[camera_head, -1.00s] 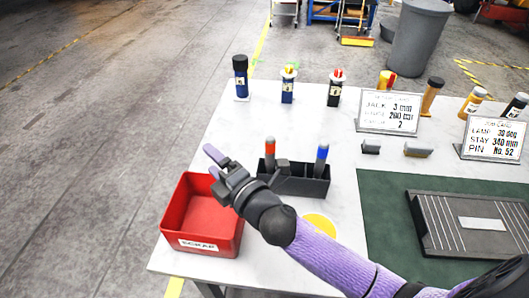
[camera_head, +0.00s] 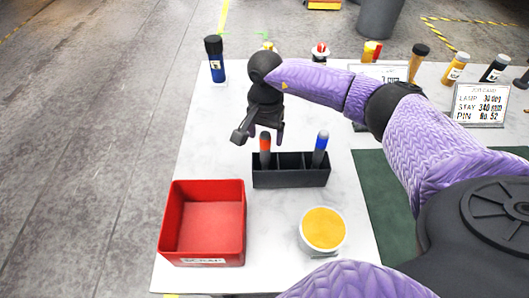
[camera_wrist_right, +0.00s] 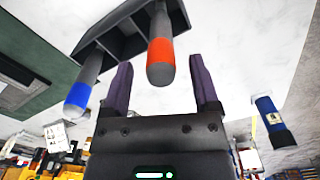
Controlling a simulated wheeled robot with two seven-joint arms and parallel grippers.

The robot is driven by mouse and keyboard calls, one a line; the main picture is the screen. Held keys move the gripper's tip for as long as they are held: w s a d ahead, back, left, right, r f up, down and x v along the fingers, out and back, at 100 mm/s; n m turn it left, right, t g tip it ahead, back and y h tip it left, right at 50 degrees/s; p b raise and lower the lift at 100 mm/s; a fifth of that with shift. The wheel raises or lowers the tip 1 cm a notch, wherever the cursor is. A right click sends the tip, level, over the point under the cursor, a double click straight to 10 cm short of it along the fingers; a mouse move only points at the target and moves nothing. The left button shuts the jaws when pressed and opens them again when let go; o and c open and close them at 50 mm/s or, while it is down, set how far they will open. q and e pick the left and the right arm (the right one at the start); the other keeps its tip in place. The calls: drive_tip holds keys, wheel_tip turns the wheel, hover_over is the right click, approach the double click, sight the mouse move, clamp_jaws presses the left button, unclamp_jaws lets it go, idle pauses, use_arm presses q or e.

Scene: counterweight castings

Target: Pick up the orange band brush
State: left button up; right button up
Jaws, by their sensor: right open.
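In the right wrist view the brush's orange band (camera_wrist_right: 161,52) appears between the two spread purple fingers (camera_wrist_right: 161,64), with clear gaps on both sides. I cannot tell how deep it is between them. A blue band brush (camera_head: 320,150) stands at the holder's right end; it also shows in the right wrist view (camera_wrist_right: 78,98). My left gripper is out of view.
A red scrap box (camera_head: 203,262) stands at the front left of the white table (camera_head: 190,150). A yellow-topped pot (camera_head: 323,230) is in front of the holder. A blue bottle (camera_head: 215,60) and other bottles line the back. A sign (camera_head: 481,103) stands right.

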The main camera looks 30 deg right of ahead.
wheel_tip(320, 180, down, 2)
drive_tip(key=shift+f, duration=0.1)
clamp_jaws()
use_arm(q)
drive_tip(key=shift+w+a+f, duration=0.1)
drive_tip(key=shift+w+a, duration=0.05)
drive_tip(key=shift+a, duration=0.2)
